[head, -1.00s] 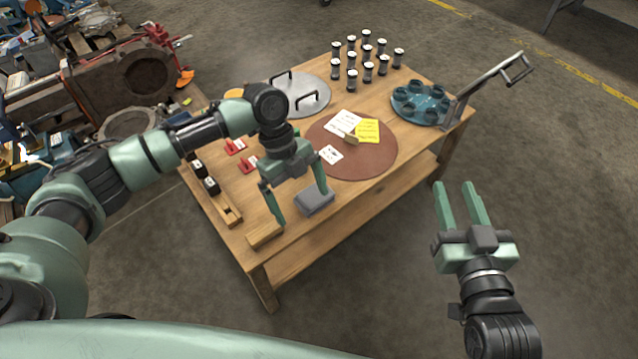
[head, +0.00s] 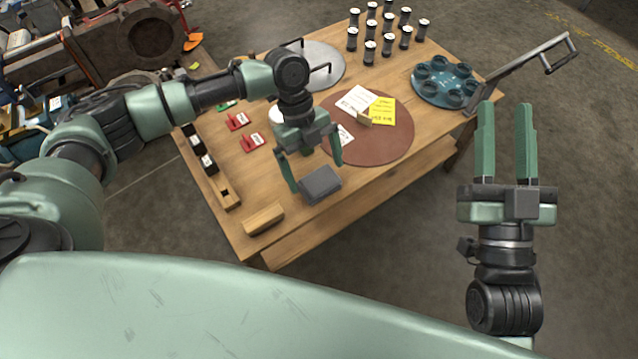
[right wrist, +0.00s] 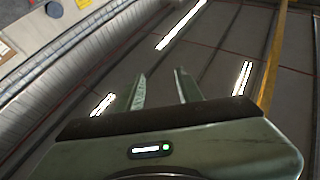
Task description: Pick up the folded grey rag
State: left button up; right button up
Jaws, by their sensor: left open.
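The folded grey rag (head: 320,186) lies on the wooden table near its front edge, as a small grey block. My left gripper (head: 316,177) is open, pointing down over the rag, with one finger to its left and the other at its upper right. I cannot tell whether the fingers touch the rag or how high they are. My right gripper (head: 506,106) is open and empty, pointing up over the floor right of the table. Its parted fingers show in the right wrist view (right wrist: 160,75) against the ceiling.
A wooden block (head: 263,219) lies left of the rag. A brown round mat (head: 385,150) with papers is behind it. Red tagged pieces (head: 251,142), a grey disc with handles (head: 330,82), black cylinders (head: 388,48) and a blue round holder (head: 428,92) stand further off.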

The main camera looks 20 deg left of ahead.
aim_at(317, 178)
pick_arm(q)
jog(key=x, duration=0.2)
jog(key=shift+s+d+f+b, duration=0.1)
jog(key=shift+f+b, duration=0.25)
pick_arm(e)
jog(key=s+r+t, duration=0.3)
jog(key=r, duration=0.1)
jog(key=shift+d+r+y, duration=0.1)
jog(key=shift+d+y, duration=0.05)
jog(key=shift+y, duration=0.25)
pick_arm(q)
jog(key=c, duration=1.3)
jog(key=shift+r, duration=0.15)
pick_arm(e)
jog(key=shift+w, duration=0.15)
